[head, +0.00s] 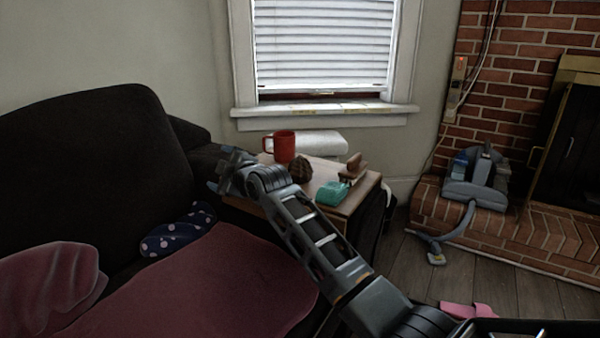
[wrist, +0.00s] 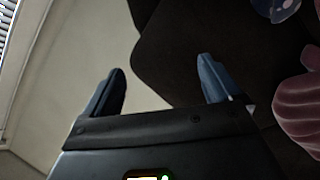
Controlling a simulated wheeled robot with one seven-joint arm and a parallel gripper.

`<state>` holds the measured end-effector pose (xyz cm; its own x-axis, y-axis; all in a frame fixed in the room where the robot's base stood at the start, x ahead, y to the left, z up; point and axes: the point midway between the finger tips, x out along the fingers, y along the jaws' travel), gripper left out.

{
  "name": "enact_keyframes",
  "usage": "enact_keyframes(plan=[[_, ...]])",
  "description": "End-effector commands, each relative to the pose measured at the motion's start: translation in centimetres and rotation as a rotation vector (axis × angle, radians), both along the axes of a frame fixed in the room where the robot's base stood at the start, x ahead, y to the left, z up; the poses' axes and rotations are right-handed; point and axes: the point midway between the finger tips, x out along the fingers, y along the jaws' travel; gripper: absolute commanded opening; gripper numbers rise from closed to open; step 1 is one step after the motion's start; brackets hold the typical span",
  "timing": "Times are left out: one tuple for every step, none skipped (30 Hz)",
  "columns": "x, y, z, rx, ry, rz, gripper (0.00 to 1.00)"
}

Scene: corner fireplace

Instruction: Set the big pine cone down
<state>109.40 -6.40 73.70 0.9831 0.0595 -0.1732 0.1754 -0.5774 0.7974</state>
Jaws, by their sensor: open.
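The big pine cone (head: 300,170) is brown and sits on the small wooden side table (head: 357,198), between the red mug and the teal object. My gripper (head: 222,172) is to the left of the pine cone, near the sofa's arm and apart from the cone. In the wrist view my gripper (wrist: 162,88) has its two fingers spread with nothing between them. The pine cone does not show in the wrist view.
On the table stand a red mug (head: 280,147), a teal object (head: 332,193) and a brown wooden object (head: 353,168). A dark sofa (head: 85,150) with a maroon blanket (head: 210,285) is at left. A vacuum cleaner (head: 476,182) stands on the brick hearth at right.

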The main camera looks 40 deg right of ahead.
Motion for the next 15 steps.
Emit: enact_keyframes(plan=[[-0.2,-1.3,-0.8,-0.205,0.054,-0.004,0.91],[-0.4,-2.0,-1.4,-0.334,0.093,-0.005,0.91],[-0.7,-3.2,-2.1,-0.501,0.146,-0.005,0.91],[-1.0,-4.1,-2.6,-0.625,0.189,-0.002,0.91],[-1.3,-5.1,-3.0,-0.744,0.233,-0.001,0.91],[-1.8,-6.4,-3.4,-0.899,0.295,0.003,0.91],[-2.2,-7.5,-3.6,-1.012,0.343,0.005,0.91],[-2.6,-8.5,-3.8,-1.116,0.391,0.009,0.91],[-3.2,-9.8,-3.9,-1.245,0.457,0.015,0.91],[-3.7,-10.8,-3.9,-1.333,0.507,0.019,0.91],[-4.2,-11.7,-3.9,-1.417,0.555,0.025,0.91],[-4.8,-12.8,-3.8,-1.513,0.615,0.032,0.91],[-5.3,-13.5,-3.7,-1.578,0.660,0.037,0.91],[-5.7,-14.2,-3.5,-1.634,0.701,0.042,0.91],[-6.2,-14.9,-3.3,-1.701,0.750,0.049,0.91]])
